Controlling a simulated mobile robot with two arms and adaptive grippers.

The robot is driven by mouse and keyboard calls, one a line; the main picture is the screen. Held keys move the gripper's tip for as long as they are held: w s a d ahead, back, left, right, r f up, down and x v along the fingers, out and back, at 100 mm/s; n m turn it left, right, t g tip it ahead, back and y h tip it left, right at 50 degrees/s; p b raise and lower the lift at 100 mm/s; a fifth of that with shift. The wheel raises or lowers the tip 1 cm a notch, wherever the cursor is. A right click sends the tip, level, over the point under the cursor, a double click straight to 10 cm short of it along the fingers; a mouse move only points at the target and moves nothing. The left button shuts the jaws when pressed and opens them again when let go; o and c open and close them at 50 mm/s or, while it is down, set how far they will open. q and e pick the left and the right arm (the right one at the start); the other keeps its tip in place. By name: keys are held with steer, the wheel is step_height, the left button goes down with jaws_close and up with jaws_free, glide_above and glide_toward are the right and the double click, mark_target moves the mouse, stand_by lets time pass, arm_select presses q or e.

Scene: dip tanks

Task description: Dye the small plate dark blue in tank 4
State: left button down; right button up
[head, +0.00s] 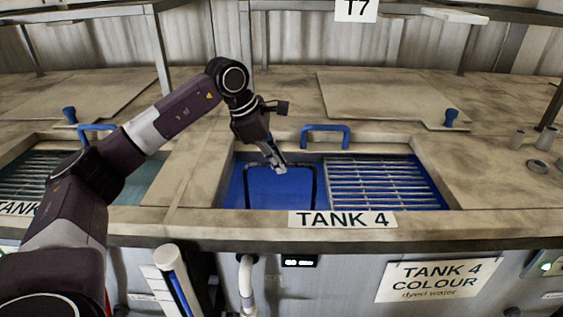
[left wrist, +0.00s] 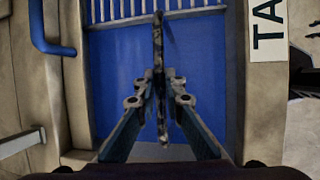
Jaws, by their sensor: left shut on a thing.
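Tank 4 (head: 233,190) is the open basin of blue liquid in the middle of the head view, with its label "TANK 4" (head: 342,219) on the front edge. My left gripper (head: 279,167) points down over the liquid's left part. It is shut on the top bar of a thin dark frame (head: 248,188), whose sides run down toward the front edge. In the left wrist view the bar (left wrist: 158,50) shows as a narrow mottled strip between the fingertips (left wrist: 159,92), over blue liquid (left wrist: 115,65). I cannot make out a small plate. My right gripper is not in view.
A slatted metal rack (head: 382,185) covers the tank's right part. A blue handle (head: 326,131) stands at its back edge. A sign (head: 433,280) reads "TANK 4 COLOUR dyed water". Another tank with a rack (head: 40,177) lies left. Small grey cylinders (head: 517,140) stand far right.

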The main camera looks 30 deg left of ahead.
arm_select(q)
steer(key=shift+s+a+r+b, duration=0.1)
steer(key=shift+s+a, duration=0.2)
steer(key=shift+a, duration=0.2)
steer(key=shift+s+a+f+b, duration=0.1)
steer(key=shift+s+a, duration=0.2)
steer(key=shift+a, duration=0.2)
steer(key=shift+s+a+r+b, duration=0.1)
steer(key=shift+s+a, duration=0.2)
steer(key=shift+a, duration=0.2)
steer(key=shift+w+d+r+p, duration=0.15)
steer(key=shift+w+d+p, duration=0.25)
steer(key=shift+d, duration=0.2)
steer(key=shift+w+d, duration=0.25)
steer(key=shift+d, duration=0.15)
